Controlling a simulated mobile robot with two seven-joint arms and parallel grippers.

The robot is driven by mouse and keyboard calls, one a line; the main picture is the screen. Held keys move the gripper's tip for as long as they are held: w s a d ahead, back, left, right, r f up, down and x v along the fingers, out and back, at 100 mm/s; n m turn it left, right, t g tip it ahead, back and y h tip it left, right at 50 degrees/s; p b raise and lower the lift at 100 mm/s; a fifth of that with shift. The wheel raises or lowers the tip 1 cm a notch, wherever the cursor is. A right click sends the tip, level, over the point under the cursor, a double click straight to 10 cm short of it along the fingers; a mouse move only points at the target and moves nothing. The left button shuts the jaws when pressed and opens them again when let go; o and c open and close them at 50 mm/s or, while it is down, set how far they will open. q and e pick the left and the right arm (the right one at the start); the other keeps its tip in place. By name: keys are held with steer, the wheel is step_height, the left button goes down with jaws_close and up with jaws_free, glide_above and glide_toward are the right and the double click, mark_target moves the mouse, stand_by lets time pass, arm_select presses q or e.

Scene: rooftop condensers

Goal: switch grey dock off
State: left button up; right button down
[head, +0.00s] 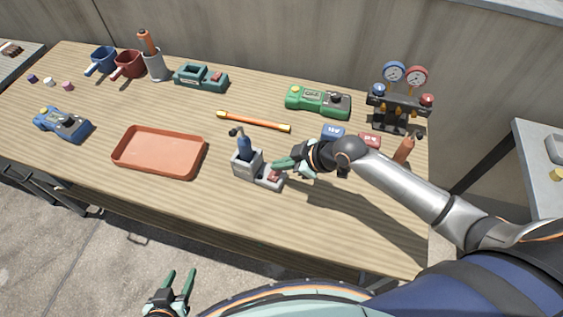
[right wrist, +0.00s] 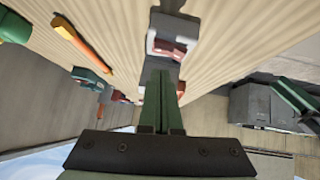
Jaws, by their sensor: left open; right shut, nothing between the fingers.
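The grey dock (head: 243,168) stands on the wooden table, right of the orange tray, with a dark blue tool (head: 244,147) upright in its taller part. A red rocker switch (head: 274,175) sits on its low right part; the switch also shows in the right wrist view (right wrist: 171,48). My right gripper (head: 275,164) is shut and empty, its green fingertips just above the switch end of the dock. I cannot tell whether they touch the switch or which way it is tipped. My left gripper (head: 180,282) is open and empty, in front of the table.
An orange tray (head: 160,174) lies left of the dock. A yellow-orange stick (head: 253,121) lies behind it. A teal dock (head: 188,83) with a red switch, a green meter (head: 301,98) and a gauge manifold (head: 399,106) stand at the back. The table front is clear.

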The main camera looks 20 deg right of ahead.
steer(key=w+r+v, duration=0.1)
steer(key=w+v, duration=0.1)
steer(key=v, duration=0.9)
steer(key=shift+d, duration=0.35)
steer(key=shift+s+r, duration=0.1)
